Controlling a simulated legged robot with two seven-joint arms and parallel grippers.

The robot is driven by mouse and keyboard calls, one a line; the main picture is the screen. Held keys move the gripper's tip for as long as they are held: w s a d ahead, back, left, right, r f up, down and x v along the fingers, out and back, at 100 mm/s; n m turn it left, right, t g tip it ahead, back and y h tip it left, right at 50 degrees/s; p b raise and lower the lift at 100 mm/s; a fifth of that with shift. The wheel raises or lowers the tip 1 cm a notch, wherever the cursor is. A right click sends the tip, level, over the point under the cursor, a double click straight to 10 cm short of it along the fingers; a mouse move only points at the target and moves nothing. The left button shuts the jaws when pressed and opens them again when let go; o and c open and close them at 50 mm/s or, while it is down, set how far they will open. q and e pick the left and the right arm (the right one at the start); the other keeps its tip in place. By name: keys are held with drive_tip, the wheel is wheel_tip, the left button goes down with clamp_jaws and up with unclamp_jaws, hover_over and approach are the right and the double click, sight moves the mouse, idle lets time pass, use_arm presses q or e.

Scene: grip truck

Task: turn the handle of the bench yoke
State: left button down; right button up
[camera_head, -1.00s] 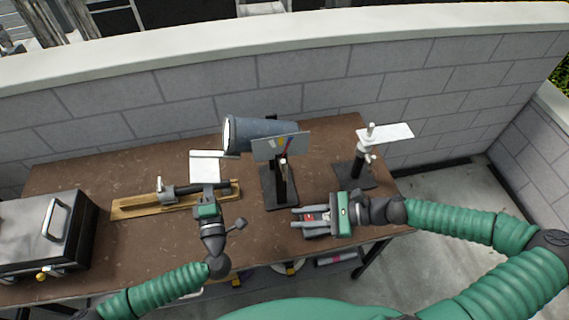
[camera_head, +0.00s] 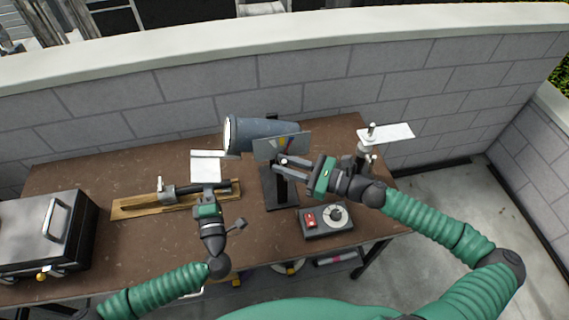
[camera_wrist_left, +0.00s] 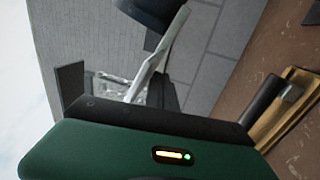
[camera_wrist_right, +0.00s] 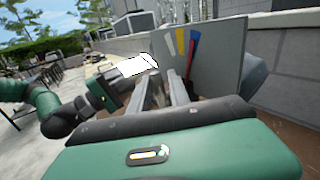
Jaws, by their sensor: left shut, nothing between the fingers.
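A black upright stand on the bench, which I take for the bench yoke (camera_head: 281,188), carries a grey panel (camera_head: 268,148) with coloured stripes; the panel also shows in the right wrist view (camera_wrist_right: 222,50). A blue-grey cylinder (camera_head: 262,133) lies behind the panel. My right gripper (camera_head: 281,166) is open, with its fingertips at the panel's lower edge, where the handle is largely hidden. I cannot tell if the fingers touch it. My left gripper (camera_head: 207,190) is shut with nothing between its fingers, above a wooden board, beside a white plate (camera_head: 206,168).
A control box (camera_head: 327,220) with a red switch and round dial lies at the bench's front. A post with a white plate (camera_head: 386,134) stands right. The wooden board (camera_head: 140,206) lies left, and a metal-lidded box (camera_head: 40,230) stands at far left. A block wall runs behind.

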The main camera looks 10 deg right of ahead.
drive_tip(key=shift+c, duration=0.4)
clamp_jaws()
